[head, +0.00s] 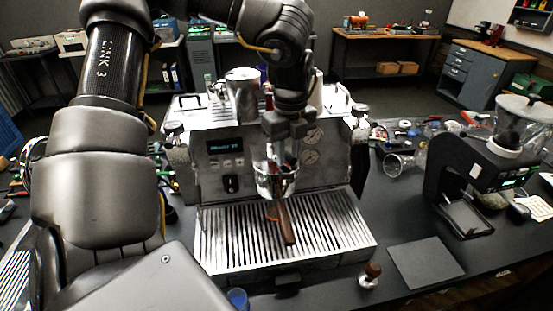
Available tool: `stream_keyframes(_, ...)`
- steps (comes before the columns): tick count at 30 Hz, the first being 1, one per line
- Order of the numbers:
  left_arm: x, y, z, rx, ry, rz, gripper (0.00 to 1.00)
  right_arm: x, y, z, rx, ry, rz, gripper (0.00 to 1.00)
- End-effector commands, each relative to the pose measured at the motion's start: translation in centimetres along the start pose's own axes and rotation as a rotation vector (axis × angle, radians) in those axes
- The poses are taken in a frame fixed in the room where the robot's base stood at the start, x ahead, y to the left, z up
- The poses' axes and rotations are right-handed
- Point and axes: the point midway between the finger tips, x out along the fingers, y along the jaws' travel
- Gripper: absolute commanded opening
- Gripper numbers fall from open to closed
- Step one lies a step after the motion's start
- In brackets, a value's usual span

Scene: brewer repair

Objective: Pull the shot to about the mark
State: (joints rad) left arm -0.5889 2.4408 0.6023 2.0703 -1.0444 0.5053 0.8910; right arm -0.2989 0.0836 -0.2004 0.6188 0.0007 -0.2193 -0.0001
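The espresso machine (215,185) stands on the dark bench with a small lit display (224,144) on its front. My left gripper (282,158) points down in front of the machine, at its middle. A clear glass cup (275,182) shows right at the fingertips; I cannot tell whether the fingers grip it or only overlap it. A brown wooden handle (286,226) shows just below the cup, over the slatted drip tray (335,232). The group head is hidden behind my gripper. Any mark or liquid in the cup is too small to tell. My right gripper is not in view.
A tamper (371,274) stands at the tray's front right, beside a flat dark mat (426,262). A black grinder (474,165) stands at the right. A clear container (399,164) lies behind the mat. A metal jug (243,94) sits on the machine. A blue cup (237,299) is at the front.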

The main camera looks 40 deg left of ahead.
Motion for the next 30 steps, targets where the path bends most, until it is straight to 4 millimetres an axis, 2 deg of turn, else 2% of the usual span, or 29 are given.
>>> stream_keyframes(30,0.0,3.0,0.6,0.396,0.000,0.001,0.27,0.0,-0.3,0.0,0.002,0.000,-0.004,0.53)
